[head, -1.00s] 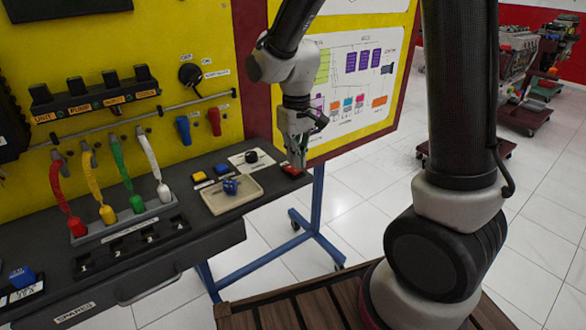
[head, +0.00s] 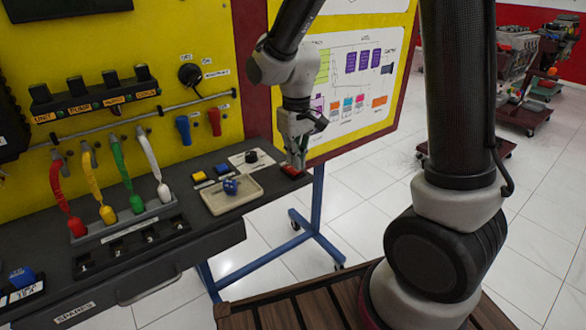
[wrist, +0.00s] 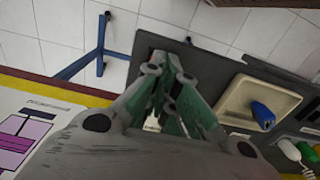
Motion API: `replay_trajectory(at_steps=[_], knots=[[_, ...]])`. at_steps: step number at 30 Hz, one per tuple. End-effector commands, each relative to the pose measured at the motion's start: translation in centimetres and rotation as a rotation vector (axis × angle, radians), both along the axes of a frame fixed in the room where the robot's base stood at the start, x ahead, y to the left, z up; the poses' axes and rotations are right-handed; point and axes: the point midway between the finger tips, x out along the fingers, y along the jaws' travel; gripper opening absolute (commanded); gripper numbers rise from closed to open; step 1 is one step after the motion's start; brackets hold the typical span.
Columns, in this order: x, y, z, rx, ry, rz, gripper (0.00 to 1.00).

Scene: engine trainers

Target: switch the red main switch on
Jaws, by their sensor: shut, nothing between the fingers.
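A red switch (head: 290,171) on a dark base sits at the right end of the dark bench top in the head view. My gripper (head: 299,167) points down right beside it, its fingertips at or just above the switch; I cannot tell whether they touch it. The fingers are shut with nothing held. The switch's position, on or off, is too small to tell.
A beige tray (head: 212,206) with a blue part (head: 230,187) lies left of the switch. A black knob (head: 251,156) on a white plate and yellow and blue buttons (head: 199,177) stand close by. A printed board (head: 350,85) rises behind my gripper.

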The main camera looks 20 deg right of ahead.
Motion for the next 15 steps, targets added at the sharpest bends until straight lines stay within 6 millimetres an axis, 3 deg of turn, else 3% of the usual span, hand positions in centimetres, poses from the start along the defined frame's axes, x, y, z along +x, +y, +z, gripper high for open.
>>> replay_trajectory(at_steps=[15], knots=[[-0.02,-0.01,-0.81,0.0,0.001,0.0,0.0]])
